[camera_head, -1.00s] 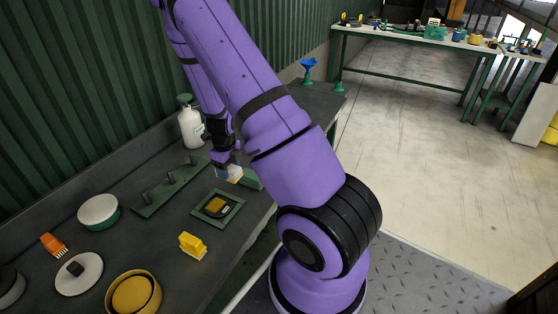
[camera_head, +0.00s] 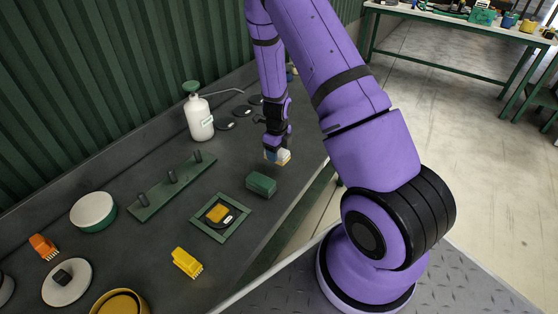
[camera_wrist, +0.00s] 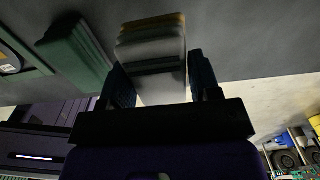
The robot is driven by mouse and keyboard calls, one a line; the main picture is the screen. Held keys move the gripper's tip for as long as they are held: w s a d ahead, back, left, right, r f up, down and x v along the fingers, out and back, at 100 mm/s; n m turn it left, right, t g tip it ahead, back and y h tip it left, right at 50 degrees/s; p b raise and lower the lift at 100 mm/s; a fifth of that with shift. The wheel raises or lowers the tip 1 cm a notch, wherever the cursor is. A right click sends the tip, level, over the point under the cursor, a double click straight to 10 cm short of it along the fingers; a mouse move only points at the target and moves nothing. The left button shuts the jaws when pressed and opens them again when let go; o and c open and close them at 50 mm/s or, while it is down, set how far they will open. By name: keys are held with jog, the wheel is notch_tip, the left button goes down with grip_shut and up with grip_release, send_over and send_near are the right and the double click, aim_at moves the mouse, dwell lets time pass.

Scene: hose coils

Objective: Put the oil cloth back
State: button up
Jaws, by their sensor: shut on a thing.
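A pale folded cloth (camera_head: 283,157) with a yellowish edge, which looks like the oil cloth, is in my gripper (camera_head: 276,150). In the wrist view its stacked layers (camera_wrist: 150,50) stand between the two dark fingers of my gripper (camera_wrist: 160,85), which is shut on it. The cloth is over the dark bench, beyond a green folded block (camera_head: 261,184) and apart from it. I cannot tell whether it touches the bench. The green block also shows in the wrist view (camera_wrist: 75,52), left of the cloth.
A green square frame (camera_head: 236,228) holds a yellow piece and a dark round item. A yellow brush (camera_head: 186,262) is nearer. The bench edge is right of the cloth.

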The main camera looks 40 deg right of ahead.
aim_at(277, 168)
jog(key=shift+a+f, duration=0.1)
jog(key=shift+f, duration=2.15)
jog(key=o, duration=1)
jog(key=shift+f, duration=0.1)
jog(key=shift+c, duration=0.2)
